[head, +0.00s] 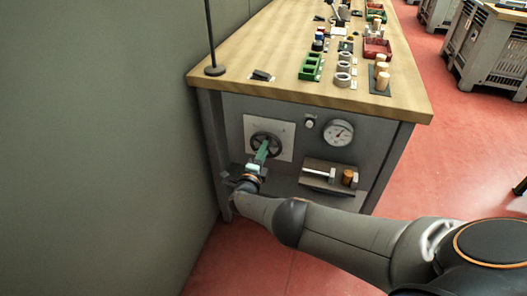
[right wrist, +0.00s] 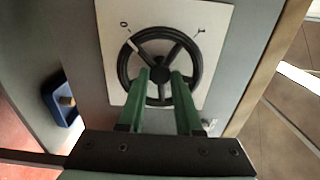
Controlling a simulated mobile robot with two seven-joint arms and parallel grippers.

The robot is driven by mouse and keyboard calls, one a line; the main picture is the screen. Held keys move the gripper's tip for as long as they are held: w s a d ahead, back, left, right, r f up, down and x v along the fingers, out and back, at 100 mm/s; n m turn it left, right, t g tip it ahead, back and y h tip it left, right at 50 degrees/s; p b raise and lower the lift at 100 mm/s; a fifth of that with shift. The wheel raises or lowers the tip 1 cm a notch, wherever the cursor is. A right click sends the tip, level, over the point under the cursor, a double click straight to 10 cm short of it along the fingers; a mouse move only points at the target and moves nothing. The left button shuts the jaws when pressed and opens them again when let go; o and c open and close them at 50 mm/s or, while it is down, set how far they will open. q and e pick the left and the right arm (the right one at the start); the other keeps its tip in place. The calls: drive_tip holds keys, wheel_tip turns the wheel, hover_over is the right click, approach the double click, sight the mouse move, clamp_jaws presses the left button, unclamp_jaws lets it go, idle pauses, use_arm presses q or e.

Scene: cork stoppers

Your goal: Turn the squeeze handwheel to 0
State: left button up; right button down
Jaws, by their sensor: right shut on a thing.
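The squeeze handwheel (head: 267,138) is a black spoked wheel on a white plate on the front of the bench. In the right wrist view the handwheel (right wrist: 160,33) faces me, with a "0" mark on the plate at upper left and another mark at upper right. A small white mark on the rim lies at upper left, close to the "0". My right gripper (right wrist: 160,78) has green fingers on either side of the wheel's centre and is shut on the wheel. Its fingertips hide part of the hub and lower spokes. My left gripper is not in view.
A round gauge (head: 338,132) and a small knob (head: 310,123) are right of the wheel. The wooden bench top (head: 290,90) carries several trays and parts. A grey wall stands close on the left.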

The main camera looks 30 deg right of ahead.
drive_tip(key=shift+f, duration=0.15)
idle(0.4)
drive_tip(key=c, duration=0.9)
unclamp_jaws()
drive_tip(key=shift+o, duration=0.2)
drive_tip(key=p+v, duration=0.4)
drive_tip(key=v, duration=0.3)
drive_tip(key=shift+s+a, duration=0.25)
